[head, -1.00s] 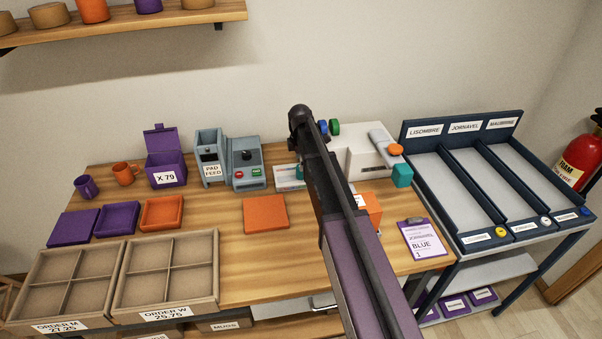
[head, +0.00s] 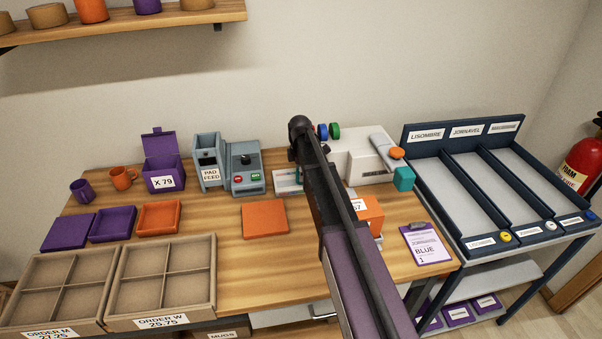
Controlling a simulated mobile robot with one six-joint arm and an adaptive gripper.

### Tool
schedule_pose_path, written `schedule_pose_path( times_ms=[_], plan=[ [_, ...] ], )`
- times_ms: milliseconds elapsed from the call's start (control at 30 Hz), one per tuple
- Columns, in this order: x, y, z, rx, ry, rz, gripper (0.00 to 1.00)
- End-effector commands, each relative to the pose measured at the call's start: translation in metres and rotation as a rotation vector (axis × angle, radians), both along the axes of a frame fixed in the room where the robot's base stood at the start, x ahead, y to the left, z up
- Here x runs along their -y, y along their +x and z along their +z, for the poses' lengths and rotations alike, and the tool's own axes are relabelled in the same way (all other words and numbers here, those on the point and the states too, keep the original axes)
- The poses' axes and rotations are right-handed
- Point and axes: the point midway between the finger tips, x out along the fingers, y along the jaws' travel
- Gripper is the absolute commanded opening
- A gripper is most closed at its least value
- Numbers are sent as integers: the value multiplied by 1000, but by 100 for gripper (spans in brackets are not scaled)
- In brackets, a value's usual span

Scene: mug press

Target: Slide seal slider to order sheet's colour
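The order sheet (head: 427,244) lies on a purple clipboard at the right end of the bench and reads "JORNAVEL", "BLUE" and "1". A white press machine (head: 352,150) stands at the back of the bench behind my arm. Blue (head: 322,131) and green (head: 334,130) round pieces show at its upper left, with a sliver of red beside the blue. A grey lever with an orange knob (head: 396,153) and a teal block (head: 403,178) are at its right. I cannot make out which part is the seal slider.
An orange box (head: 369,212) stands close to the right of my arm. A dark three-lane rack (head: 487,190) stands right of the bench.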

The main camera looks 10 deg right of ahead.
Motion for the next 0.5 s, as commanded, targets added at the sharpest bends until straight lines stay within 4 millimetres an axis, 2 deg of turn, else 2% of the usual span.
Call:
schedule_pose_path(
  times_ms=[33, 167, 333, 500],
  plan=[
    [0, 0, 0, 0, 0, 0, 41],
    [0, 0, 0, 0, 0, 0, 2],
    [-2, 0, 0, 0, 0, 1, 0],
    [-19, 0, 0, -1, 0, 2, 0]
  ],
)
